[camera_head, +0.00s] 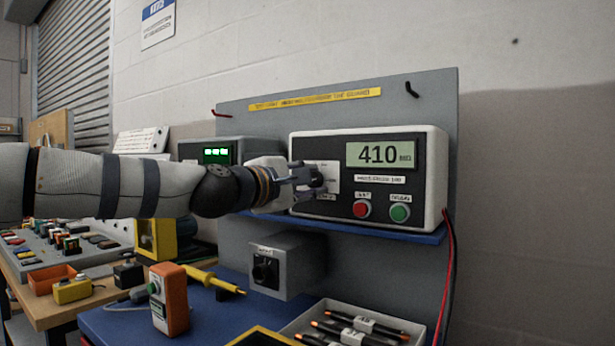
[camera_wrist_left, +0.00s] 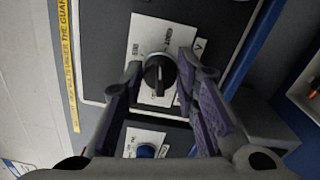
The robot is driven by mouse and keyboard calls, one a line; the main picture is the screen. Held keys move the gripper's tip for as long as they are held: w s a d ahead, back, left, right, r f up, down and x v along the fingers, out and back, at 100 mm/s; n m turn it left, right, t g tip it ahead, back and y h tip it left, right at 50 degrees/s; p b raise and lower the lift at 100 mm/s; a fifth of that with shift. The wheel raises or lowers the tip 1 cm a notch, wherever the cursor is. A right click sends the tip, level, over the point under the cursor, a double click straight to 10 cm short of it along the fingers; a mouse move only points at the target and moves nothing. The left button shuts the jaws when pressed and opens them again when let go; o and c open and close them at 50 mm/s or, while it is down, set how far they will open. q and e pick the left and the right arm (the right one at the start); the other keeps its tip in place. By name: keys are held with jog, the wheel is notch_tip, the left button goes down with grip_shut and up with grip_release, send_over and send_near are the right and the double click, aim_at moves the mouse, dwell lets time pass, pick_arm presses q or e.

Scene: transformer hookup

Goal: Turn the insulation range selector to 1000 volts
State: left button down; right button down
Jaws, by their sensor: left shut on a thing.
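The insulation tester (camera_head: 431,185) is a white-rimmed box with a black front on a blue shelf. Its display (camera_head: 382,155) reads 410 MΩ. The range selector (camera_wrist_left: 159,76) is a round black knob with a pale pointer line, on a white label plate (camera_wrist_left: 150,30) with print too small to read. My left gripper (camera_head: 314,179) reaches the tester's left front and hides the knob in the head view. In the left wrist view, its fingers (camera_wrist_left: 160,68) stand on either side of the knob, shut on it. My right gripper is out of view.
Red (camera_head: 362,209) and green (camera_head: 400,213) buttons sit to the right of my left gripper. A blue knob (camera_wrist_left: 146,151) is near it in the wrist view. Below are a grey box (camera_head: 289,271), an orange handheld device (camera_head: 170,300) and a tray of leads (camera_head: 300,325).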

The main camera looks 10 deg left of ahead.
pick_arm(q)
jog(key=shift+m, duration=1.2)
jog(key=c, duration=1.3)
grip_release()
jog(key=shift+f, duration=0.1)
jog(key=v, duration=1.2)
